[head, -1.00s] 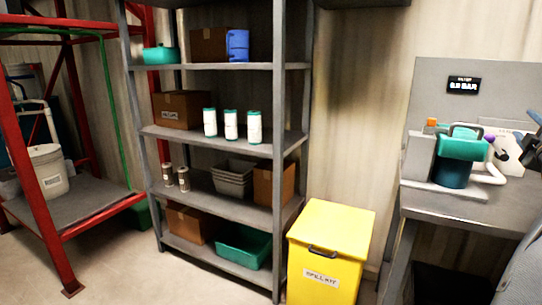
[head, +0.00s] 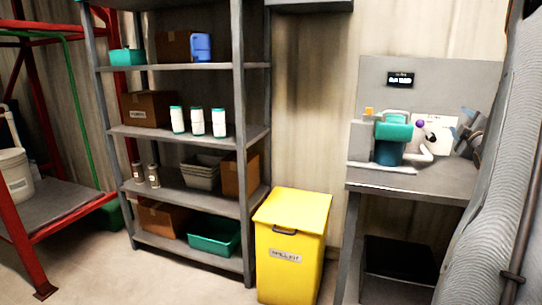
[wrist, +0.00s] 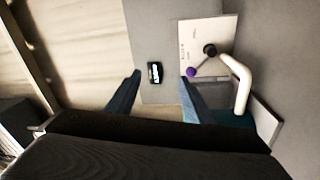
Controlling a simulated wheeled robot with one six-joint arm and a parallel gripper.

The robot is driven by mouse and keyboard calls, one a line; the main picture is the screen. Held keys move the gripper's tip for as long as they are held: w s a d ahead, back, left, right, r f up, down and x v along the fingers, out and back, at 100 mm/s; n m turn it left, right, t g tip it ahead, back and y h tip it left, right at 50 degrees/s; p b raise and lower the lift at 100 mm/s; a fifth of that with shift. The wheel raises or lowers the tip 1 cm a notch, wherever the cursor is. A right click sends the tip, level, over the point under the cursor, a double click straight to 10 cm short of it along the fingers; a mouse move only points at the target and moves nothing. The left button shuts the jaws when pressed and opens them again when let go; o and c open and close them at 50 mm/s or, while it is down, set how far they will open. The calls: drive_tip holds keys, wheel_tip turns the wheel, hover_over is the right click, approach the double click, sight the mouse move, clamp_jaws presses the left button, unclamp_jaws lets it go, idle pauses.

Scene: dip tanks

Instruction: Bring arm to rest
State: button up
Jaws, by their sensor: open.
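My gripper (head: 468,128) shows at the right of the head view, in front of the grey panel and right of the bench device. Its dark jaws are spread apart in the wrist view (wrist: 160,77), with nothing between them. My grey arm fills the right edge of the head view. The teal-topped device (head: 393,132) stands on the grey bench (head: 415,187), with a white pipe (head: 424,153) and a purple knob (head: 420,124) beside it. The wrist view also shows the purple knob (wrist: 191,71), a black knob (wrist: 210,50) and the white pipe (wrist: 237,80).
A yellow bin (head: 291,240) stands left of the bench. A grey shelf rack (head: 190,135) holds white canisters, boxes and teal trays. A red frame (head: 20,225) with a white bucket (head: 14,175) is at the far left. Some bare floor (head: 110,265) lies in front.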

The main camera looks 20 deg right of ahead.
drive_tip(key=w+a+f+m+g+y, duration=0.15)
drive_tip(key=w+a+f, duration=0.3)
drive_tip(key=a, duration=0.45)
drive_tip(key=w+a+f+m+g+y, duration=0.1)
drive_tip(key=w+a+f+m+y, duration=0.25)
drive_tip(key=a, duration=0.55)
drive_tip(key=a+f+g+y, duration=0.1)
drive_tip(key=a+f, duration=0.3)
drive_tip(key=a, duration=0.4)
drive_tip(key=a+f+g+y, duration=0.1)
drive_tip(key=a+f+g, duration=0.15)
drive_tip(key=a, duration=0.55)
drive_tip(key=s+a+f+m+g+y, duration=0.15)
drive_tip(key=s+a+f, duration=0.25)
drive_tip(key=a, duration=0.6)
drive_tip(key=s+a+f+g+y, duration=0.2)
drive_tip(key=s+a+f, duration=0.2)
drive_tip(key=a, duration=0.5)
drive_tip(key=s+a+f+n+g+y+b, duration=0.1)
drive_tip(key=s+a+f+g+b, duration=0.3)
drive_tip(key=s+a, duration=0.6)
drive_tip(key=s+a+f+g+y+b, duration=0.1)
drive_tip(key=s+a+f+g+b, duration=0.15)
drive_tip(key=s+a+b, duration=0.5)
drive_tip(key=s+d+r+m+p, duration=0.2)
drive_tip(key=d+r+p, duration=0.4)
drive_tip(key=p, duration=1.1)
drive_tip(key=shift+d+r+t+h, duration=0.3)
drive_tip(key=shift+d+r+h, duration=0.15)
drive_tip(key=shift+r, duration=0.35)
